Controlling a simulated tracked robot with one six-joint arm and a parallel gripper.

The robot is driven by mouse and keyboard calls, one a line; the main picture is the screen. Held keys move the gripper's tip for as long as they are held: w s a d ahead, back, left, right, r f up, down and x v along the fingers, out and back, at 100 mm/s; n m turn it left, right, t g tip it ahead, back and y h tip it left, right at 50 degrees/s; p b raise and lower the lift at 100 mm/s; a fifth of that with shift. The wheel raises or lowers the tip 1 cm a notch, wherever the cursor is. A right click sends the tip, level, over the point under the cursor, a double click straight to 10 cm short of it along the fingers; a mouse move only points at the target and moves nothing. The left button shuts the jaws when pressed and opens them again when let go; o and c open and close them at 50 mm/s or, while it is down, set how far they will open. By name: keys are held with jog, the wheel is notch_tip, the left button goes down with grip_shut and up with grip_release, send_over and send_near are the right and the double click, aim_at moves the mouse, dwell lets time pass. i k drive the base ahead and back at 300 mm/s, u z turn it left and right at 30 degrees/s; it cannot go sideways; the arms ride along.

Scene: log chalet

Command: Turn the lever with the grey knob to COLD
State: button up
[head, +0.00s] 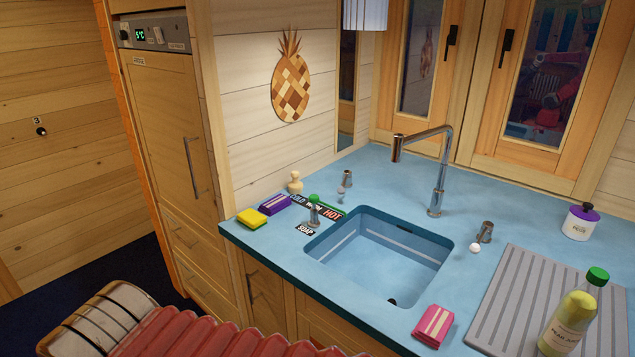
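A short metal post (347,178) stands behind the left side of the sink. A small lever with a grey knob (341,189) sticks out from it toward the front left, roughly toward the label strip. The strip's COLD label (298,199) is at the left and its HOT label (332,213) at the right. The middle label is partly hidden behind a metal fitting with a green top (314,198). Which label the knob points at exactly is too small to tell. My gripper is not in view.
A tall tap (437,200) stands behind the blue sink (385,255). A second post (486,231) has a white knob (475,248). Yellow (251,218), purple (275,204) and pink (433,325) sponges and a wooden figure (295,182) stand around; a bottle (573,318) is at right.

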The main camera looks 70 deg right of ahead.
aim_at(347, 173)
jog(key=u, duration=0.15)
jog(key=i, duration=1.9)
jog(key=z, duration=2.6)
